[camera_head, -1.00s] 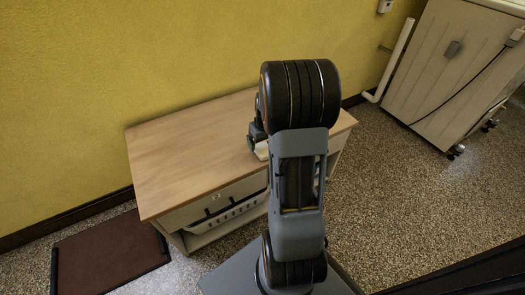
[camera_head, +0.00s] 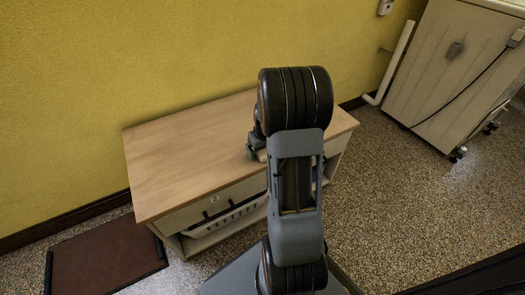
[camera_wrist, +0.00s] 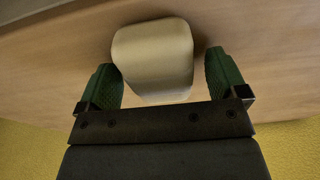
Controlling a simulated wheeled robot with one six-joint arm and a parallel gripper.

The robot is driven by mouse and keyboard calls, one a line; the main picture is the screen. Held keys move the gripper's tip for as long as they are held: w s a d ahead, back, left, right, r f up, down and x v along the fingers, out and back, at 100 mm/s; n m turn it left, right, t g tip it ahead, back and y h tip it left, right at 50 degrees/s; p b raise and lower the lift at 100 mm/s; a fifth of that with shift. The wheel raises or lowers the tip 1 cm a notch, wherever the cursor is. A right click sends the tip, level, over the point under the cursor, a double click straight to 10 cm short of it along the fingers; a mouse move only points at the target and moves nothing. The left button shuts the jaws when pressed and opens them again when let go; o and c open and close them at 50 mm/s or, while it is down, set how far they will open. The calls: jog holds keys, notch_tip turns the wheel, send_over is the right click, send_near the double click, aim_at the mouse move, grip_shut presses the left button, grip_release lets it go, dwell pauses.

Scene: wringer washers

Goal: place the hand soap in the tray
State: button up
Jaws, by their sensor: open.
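The hand soap, a cream rounded block (camera_wrist: 153,58), lies on the wooden top of the cabinet in the wrist view. My gripper (camera_wrist: 161,62) is open, with one green finger on each side of the soap and narrow gaps beside it. In the head view my gripper (camera_head: 256,152) is low over the cabinet's right part, and my arm hides most of it and the soap. The tray (camera_head: 106,256) is a flat dark brown rectangle with black end bars, lying empty on the floor left of the cabinet.
The wooden cabinet (camera_head: 180,155) stands against the yellow wall, its top otherwise clear. A white basket (camera_head: 225,219) sits in its open shelf below. A pale washer (camera_head: 449,70) and a white pipe (camera_head: 393,62) are at the right. Speckled floor is free between them.

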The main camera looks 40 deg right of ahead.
jog(key=shift+f, duration=0.1)
dwell(0.3)
jog(key=c, duration=1)
jog(key=shift+c, duration=0.8)
